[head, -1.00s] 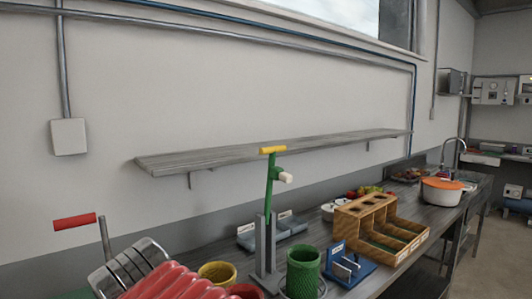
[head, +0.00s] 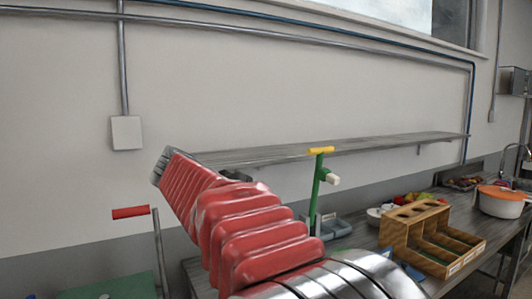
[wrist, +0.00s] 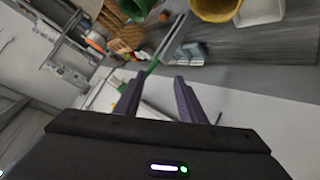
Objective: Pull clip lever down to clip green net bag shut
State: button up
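The clip lever (head: 316,192) is a green bar standing upright, with a yellow grip (head: 320,150) on top and a pale knob at its side. My red arm hides its lower part in the head view. The green net bag (wrist: 136,7) shows at the top edge of the wrist view; the arm covers it in the head view. A green bar that looks like the lever (wrist: 152,66) lies beyond my fingertips in the wrist view. My gripper (wrist: 158,88) is open, its two dark fingers apart with nothing held between them.
A wooden divided box (head: 430,238) stands on the counter to the right, with an orange-lidded pot (head: 500,200) beyond it. A wall shelf (head: 390,145) runs behind the lever. A red-handled lever (head: 130,212) stands at left. A yellow basket (wrist: 215,8) is near the bag.

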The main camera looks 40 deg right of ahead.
aim_at(313, 152)
jog(key=w+d+r+m+g+h, duration=0.5)
jog(key=d+r+m, duration=0.4)
jog(key=d, duration=0.3)
jog(key=shift+w+d+r+h, duration=0.4)
jog(key=shift+w+r, duration=0.05)
jog(key=shift+r, duration=0.05)
jog(key=shift+d, duration=0.1)
jog(key=x, duration=1.3)
jog(key=shift+s+d, duration=0.2)
jog(key=shift+d, duration=0.1)
grip_shut()
